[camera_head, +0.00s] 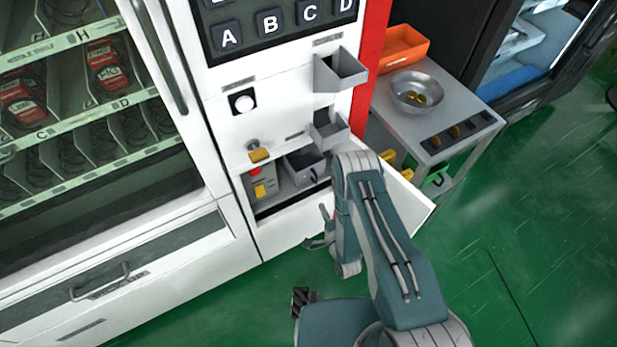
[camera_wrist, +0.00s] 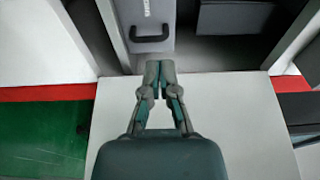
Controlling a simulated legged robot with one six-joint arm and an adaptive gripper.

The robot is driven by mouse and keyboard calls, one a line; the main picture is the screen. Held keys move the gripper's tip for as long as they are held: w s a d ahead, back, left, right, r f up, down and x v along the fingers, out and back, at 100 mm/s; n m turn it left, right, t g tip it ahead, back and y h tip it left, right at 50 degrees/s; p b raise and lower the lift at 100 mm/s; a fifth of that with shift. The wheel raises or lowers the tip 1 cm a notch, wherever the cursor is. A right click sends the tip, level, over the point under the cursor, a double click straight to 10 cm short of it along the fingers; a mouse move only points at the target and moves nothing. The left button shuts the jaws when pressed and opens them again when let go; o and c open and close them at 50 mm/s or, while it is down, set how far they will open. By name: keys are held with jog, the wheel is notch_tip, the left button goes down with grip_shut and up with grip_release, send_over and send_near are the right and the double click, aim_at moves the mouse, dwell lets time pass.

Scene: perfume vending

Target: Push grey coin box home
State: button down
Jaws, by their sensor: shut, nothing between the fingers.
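The grey coin box (camera_head: 303,166) sits in the open lower compartment (camera_head: 262,210) of the white vending machine, with a black handle on its front. My gripper (camera_head: 309,243) is low in front of the compartment in the head view. In the wrist view, my gripper (camera_wrist: 160,65) has its fingertips together and empty, just below the box's handle in the picture. I cannot tell whether they touch the box. My arm hides part of the compartment's right side.
A grey unit with a red button (camera_head: 256,171) stands left of the box. The white door (camera_head: 412,192) stands open at right. A side table (camera_head: 390,95) holds a metal bowl (camera_head: 418,92) and an orange tray (camera_head: 402,47). Green floor (camera_head: 520,230) is clear at right.

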aim_at(306, 173)
jog(key=x, duration=1.3)
jog(key=shift+x, duration=1.5)
jog(key=shift+f, duration=0.1)
